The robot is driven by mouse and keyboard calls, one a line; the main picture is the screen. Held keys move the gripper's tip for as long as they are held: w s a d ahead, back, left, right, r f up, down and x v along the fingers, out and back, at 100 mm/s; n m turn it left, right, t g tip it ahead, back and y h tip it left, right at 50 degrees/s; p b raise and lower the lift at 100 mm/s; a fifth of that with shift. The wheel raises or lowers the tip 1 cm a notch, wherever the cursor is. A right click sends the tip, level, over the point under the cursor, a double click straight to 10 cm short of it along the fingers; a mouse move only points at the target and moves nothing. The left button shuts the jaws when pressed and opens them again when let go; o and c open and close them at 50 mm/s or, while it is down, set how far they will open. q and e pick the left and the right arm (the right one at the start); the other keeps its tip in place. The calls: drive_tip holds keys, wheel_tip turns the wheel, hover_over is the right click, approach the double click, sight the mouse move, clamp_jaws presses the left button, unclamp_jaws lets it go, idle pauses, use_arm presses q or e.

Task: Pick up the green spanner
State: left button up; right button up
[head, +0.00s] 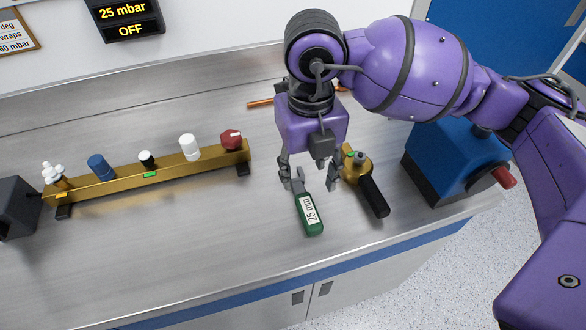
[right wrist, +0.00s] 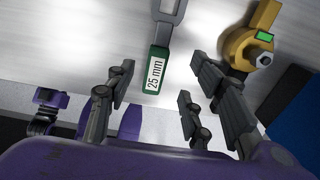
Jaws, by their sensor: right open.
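The green spanner (head: 311,214) lies on the metal bench, with a green handle labelled "25 mm" and a grey metal head. Its handle points toward the bench's front edge. My right gripper (head: 310,182) is open and empty, pointing down above the spanner's head end, one finger on each side. In the right wrist view the spanner's handle (right wrist: 157,72) shows between the open fingers (right wrist: 161,72). I cannot tell the exact height of the fingertips above the bench. My left gripper is not in view.
A brass valve (head: 358,165) with a black handle lies close right of the gripper. A blue box (head: 455,160) with a red handle stands farther right. A brass rail (head: 120,182) with several knobs is at left. A display (head: 125,20) reads "25 mbar OFF". Bench left of the spanner is clear.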

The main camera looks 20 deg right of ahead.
sight(305, 200)
drive_tip(key=shift+f, duration=0.15)
drive_tip(key=shift+s+f, duration=0.3)
drive_tip(key=shift+f, duration=0.3)
drive_tip(key=shift+s+f, duration=0.25)
drive_tip(key=shift+f, duration=0.35)
wheel_tip(305, 200, down, 4)
drive_tip(key=shift+w+r, duration=0.1)
drive_tip(key=shift+r, duration=0.05)
drive_tip(key=shift+f, duration=0.55)
drive_tip(key=c, duration=0.7)
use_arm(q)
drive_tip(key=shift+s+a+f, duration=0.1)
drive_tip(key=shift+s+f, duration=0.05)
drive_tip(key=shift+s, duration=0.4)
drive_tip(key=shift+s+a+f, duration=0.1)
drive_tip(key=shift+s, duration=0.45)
use_arm(e)
clamp_jaws()
